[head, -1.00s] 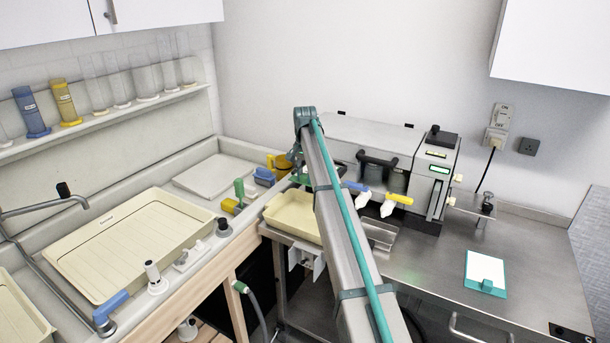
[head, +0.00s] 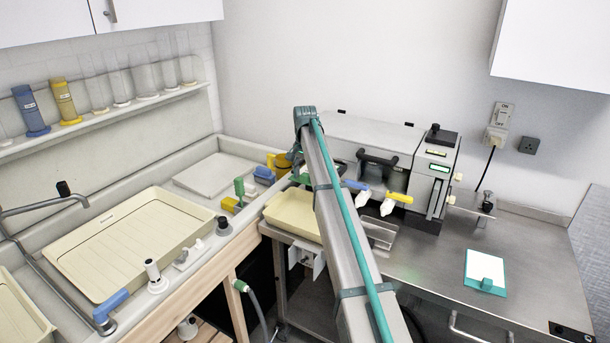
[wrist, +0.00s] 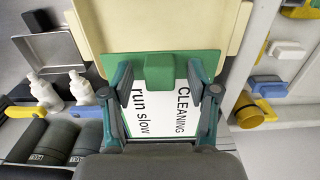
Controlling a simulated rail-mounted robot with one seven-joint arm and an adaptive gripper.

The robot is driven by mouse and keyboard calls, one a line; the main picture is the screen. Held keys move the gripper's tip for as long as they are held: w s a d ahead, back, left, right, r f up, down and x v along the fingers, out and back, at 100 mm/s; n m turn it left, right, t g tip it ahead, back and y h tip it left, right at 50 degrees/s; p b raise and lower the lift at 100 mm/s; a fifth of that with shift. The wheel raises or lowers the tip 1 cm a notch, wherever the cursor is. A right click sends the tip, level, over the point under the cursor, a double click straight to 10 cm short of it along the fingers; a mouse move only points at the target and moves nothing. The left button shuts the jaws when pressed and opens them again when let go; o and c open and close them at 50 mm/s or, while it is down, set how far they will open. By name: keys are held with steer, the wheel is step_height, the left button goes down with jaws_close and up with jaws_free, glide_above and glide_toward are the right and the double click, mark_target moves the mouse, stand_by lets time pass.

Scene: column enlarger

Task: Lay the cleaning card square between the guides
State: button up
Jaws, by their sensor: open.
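The cleaning card (wrist: 162,115) is white with black print reading "CLEANING" and "run slow". It has a green strip along one edge and a raised green block (wrist: 160,72) on it. My gripper (wrist: 160,84) is open, with one finger on each side of the block and a gap on both sides. In the head view the card's green end (head: 301,178) shows at the left end of the grey processor (head: 350,140), partly behind my arm. My gripper is mostly hidden there. I cannot make out the guides.
A cream tray (head: 291,216) sits just in front of the card. The sink is at left.

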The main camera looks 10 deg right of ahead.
steer(key=shift+r, duration=0.1)
steer(key=shift+r+p, duration=1.85)
steer(key=shift+r, duration=2.1)
step_height(320, 180, up, 12)
